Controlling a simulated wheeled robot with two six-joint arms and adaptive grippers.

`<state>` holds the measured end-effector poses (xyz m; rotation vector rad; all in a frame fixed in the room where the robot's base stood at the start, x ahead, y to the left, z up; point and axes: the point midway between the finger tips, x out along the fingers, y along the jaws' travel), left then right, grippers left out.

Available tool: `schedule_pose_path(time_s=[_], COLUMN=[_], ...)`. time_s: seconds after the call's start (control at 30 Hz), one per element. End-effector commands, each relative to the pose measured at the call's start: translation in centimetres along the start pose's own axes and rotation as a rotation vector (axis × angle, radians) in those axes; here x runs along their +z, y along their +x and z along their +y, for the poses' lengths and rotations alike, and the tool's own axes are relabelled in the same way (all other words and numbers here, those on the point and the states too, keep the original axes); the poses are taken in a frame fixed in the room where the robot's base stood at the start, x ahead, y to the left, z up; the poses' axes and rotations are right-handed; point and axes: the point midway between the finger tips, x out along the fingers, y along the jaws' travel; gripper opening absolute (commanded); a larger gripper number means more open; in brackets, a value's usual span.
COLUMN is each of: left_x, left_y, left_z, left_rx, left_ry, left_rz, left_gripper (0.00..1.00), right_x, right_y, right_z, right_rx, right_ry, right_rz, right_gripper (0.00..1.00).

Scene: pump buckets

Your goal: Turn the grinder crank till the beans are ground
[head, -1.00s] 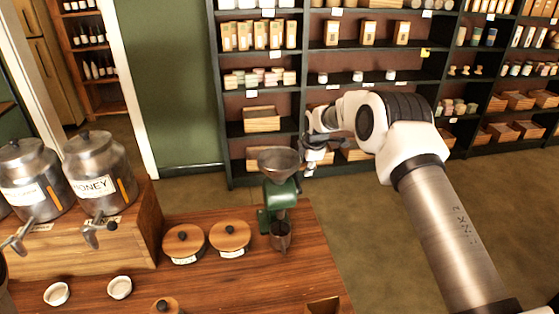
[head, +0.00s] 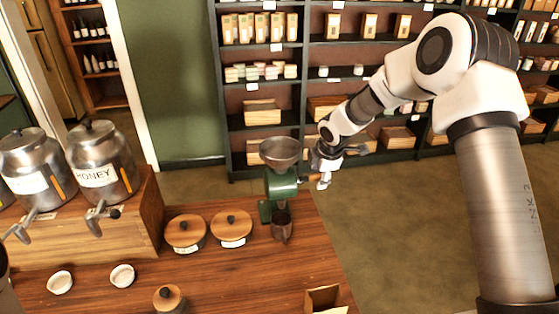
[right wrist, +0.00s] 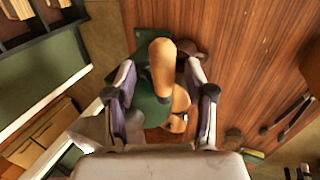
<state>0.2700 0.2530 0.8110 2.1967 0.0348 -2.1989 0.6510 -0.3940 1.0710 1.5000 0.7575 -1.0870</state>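The green grinder (head: 281,186) with its metal hopper (head: 281,152) stands upright near the table's right edge. A dark cup (head: 281,226) sits at its front, below the body. My right gripper (head: 322,180) is just right of the grinder in the head view. In the right wrist view the right gripper (right wrist: 161,72) is open, its two fingers on either side of the crank's wooden handle (right wrist: 162,62), with gaps visible on both sides. The green body (right wrist: 150,108) shows behind the handle. Beans inside the hopper cannot be made out. My left gripper is not in view.
Two lidded wooden-topped jars (head: 186,232) stand left of the grinder on the wooden table (head: 230,280). Metal honey dispensers (head: 100,165) are further left on a wooden stand. Small white bowls (head: 122,275) lie in front. Shelves (head: 262,95) stand behind; open floor is to the right.

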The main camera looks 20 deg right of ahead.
Motion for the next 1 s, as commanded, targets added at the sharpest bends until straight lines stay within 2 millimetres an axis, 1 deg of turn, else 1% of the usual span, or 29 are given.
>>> schedule_pose_path(time_s=[0.07,0.13,0.5,0.63,0.73,1.0], left_x=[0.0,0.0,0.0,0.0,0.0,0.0], left_y=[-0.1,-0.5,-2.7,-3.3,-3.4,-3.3], left_z=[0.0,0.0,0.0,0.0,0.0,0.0], left_rx=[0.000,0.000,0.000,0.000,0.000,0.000], left_ry=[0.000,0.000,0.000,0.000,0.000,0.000], left_rz=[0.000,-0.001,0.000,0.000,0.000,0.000], left_gripper=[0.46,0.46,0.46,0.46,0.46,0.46], right_x=[0.0,0.0,0.0,0.0,0.0,0.0], right_y=[-0.2,-0.8,-5.3,-6.7,-7.1,-7.0], right_z=[0.0,0.1,0.1,0.1,0.1,0.0], right_rx=[0.000,0.000,-0.001,-0.001,0.000,-0.001], right_ry=[0.000,0.000,0.001,-0.001,0.000,0.000], right_rz=[0.000,0.000,0.000,0.000,0.000,0.000], right_gripper=[0.54,0.54,0.54,0.54,0.54,0.54])
